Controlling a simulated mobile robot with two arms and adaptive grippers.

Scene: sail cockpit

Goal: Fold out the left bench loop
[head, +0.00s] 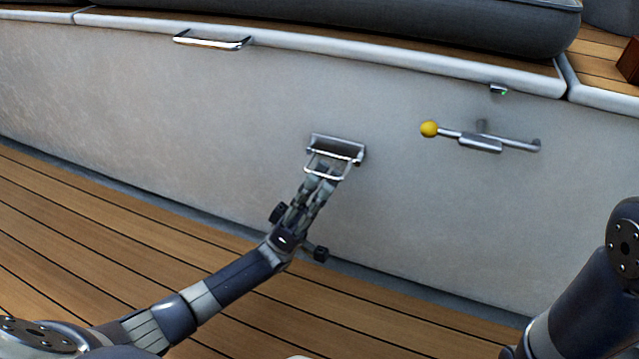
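The bench loop (342,179) is a thin bright metal bar on a short metal bracket (337,147), set in the middle of the pale bench front. The loop stands out from the bracket on its lower side. My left gripper (323,172) reaches up from the lower left, with its fingertips at the loop's bar. The two fingers are close together with a narrow gap, and they overlap the bar in the picture. I cannot tell whether they grip it. My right gripper is out of view; only part of my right arm shows at the right edge.
A lever with a yellow knob (429,129) is mounted to the right of the loop. A chrome handle (212,42) sits on the bench's upper edge at the left. The wooden deck (120,235) is clear.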

